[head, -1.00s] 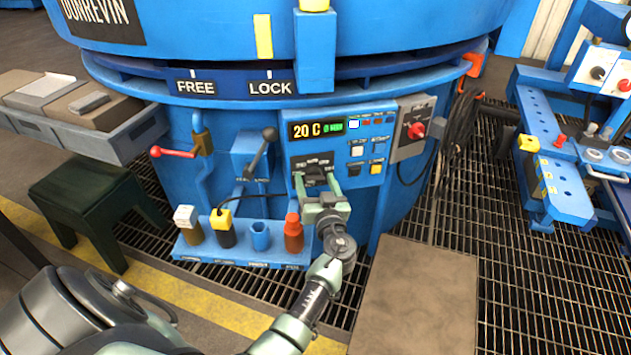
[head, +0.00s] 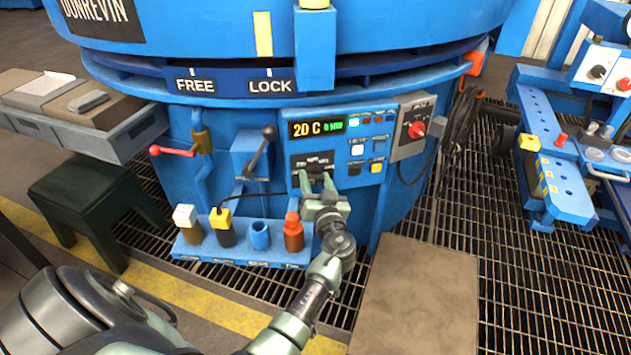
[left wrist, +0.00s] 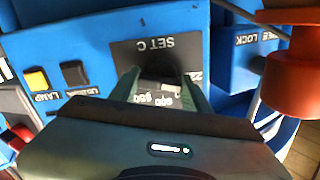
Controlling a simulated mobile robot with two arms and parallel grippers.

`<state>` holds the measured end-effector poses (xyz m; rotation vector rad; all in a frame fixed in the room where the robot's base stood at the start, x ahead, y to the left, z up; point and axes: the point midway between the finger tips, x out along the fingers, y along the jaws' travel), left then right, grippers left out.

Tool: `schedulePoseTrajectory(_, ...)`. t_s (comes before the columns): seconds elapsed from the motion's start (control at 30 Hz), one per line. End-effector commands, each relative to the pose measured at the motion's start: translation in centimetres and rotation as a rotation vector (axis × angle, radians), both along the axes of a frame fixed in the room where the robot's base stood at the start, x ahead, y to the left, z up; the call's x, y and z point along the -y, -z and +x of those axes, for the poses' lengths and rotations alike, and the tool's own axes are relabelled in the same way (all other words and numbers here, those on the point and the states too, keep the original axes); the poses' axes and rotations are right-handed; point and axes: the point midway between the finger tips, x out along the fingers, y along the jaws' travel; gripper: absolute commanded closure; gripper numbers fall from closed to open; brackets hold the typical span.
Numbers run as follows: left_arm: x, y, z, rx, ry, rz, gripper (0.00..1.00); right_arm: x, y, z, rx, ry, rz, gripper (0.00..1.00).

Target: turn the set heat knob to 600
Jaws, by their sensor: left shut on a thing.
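The set heat knob (left wrist: 160,85) is a dark knob on a black plate marked "SET C" (left wrist: 150,50) in the left wrist view, where the plate appears upside down. My left gripper (head: 317,180) is at that plate on the blue furnace's control panel. It also shows in the left wrist view (left wrist: 160,90), its fingers shut on the knob from both sides. The fingers hide much of the knob and dial, so I cannot read its setting. The display (head: 316,128) above the plate reads about 20 C in yellow. My right gripper is not in view.
A shelf below the panel holds several tools, including an orange-red one (head: 293,232). A grey box with a red switch (head: 417,129) is right of the panel. A lever (head: 262,150) stands left of it. A brown plate (head: 415,300) covers the floor grating.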

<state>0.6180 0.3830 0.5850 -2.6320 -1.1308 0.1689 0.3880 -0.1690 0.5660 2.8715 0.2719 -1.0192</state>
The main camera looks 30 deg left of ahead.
Motion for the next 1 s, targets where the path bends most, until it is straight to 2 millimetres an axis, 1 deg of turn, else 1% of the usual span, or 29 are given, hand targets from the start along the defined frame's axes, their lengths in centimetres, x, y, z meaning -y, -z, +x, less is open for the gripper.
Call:
schedulePoseTrajectory(0.23,0.0,0.2,0.0,-0.148,0.001,0.142,0.93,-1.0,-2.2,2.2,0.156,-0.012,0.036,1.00)
schedulePoseTrajectory(0.37,0.0,0.1,0.0,-0.239,0.001,0.228,0.93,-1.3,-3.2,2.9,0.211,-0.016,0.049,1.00)
schedulePoseTrajectory(0.5,0.1,0.1,0.0,-0.336,0.002,0.318,0.93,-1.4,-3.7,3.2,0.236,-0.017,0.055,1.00)
schedulePoseTrajectory(0.73,0.1,0.1,0.0,-0.496,0.001,0.469,0.93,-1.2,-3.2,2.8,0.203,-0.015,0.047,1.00)
schedulePoseTrajectory(1.0,0.1,0.0,0.0,-0.678,0.001,0.640,0.93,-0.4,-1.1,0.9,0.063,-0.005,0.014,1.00)
